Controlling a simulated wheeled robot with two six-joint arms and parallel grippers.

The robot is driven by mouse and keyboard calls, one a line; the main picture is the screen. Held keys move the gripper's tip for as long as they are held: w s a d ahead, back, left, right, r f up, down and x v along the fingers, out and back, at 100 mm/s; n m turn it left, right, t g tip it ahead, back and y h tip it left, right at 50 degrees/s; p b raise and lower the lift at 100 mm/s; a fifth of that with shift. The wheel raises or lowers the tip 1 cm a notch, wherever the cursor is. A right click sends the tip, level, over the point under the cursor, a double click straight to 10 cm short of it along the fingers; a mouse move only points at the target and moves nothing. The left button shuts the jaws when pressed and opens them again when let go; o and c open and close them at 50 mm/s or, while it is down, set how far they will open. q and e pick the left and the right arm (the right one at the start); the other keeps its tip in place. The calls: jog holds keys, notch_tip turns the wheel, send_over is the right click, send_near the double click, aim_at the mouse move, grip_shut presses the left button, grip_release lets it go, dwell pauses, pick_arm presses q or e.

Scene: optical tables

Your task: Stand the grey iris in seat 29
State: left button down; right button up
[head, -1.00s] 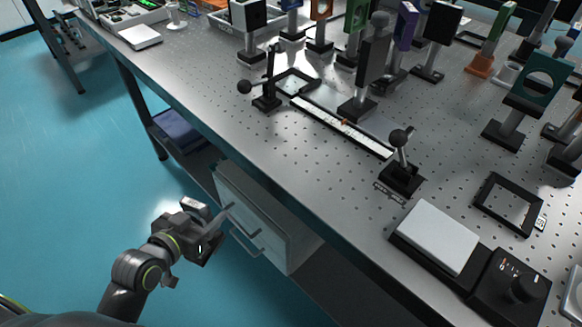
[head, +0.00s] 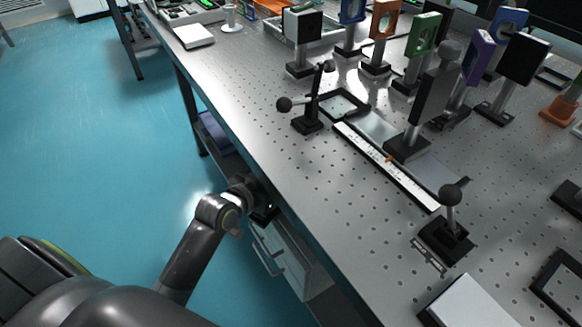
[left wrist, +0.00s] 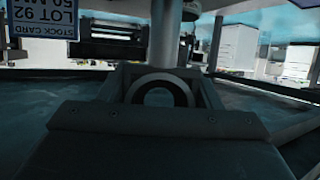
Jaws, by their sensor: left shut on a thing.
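My left gripper (head: 264,208) is low beside the table's front edge, above the drawer handle, and partly hidden in shadow. In the left wrist view it is shut on a dark grey ring-shaped thing with a round opening, which looks like the grey iris (left wrist: 160,92). A pale post (left wrist: 165,35) stands above the ring in that picture; I cannot tell whether they are joined. No seat number is readable, so I cannot tell which is seat 29. My right gripper is not in view.
The perforated optical table (head: 270,140) bears a white labelled strip (head: 385,165), a black-knobbed stand (head: 307,110), another knobbed stand (head: 448,230) and a tall dark plate on a post (head: 432,100). Several coloured mounts stand behind. A drawer (head: 290,260) is under the front edge.

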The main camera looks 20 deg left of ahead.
pick_arm(q)
jog(key=w+d+b, duration=0.1)
jog(key=w, duration=0.6)
jog(key=shift+d+f, duration=0.2)
jog(key=shift+f, duration=0.05)
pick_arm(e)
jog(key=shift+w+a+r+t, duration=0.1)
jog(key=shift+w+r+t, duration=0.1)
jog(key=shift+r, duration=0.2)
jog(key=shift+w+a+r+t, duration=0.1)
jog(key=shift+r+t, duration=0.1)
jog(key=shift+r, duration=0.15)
pick_arm(q)
jog(key=shift+c, duration=2.2)
grip_release()
jog(key=shift+f, duration=0.15)
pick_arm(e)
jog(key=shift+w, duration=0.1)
pick_arm(q)
jog(key=p+v, duration=0.2)
jog(key=v, duration=1)
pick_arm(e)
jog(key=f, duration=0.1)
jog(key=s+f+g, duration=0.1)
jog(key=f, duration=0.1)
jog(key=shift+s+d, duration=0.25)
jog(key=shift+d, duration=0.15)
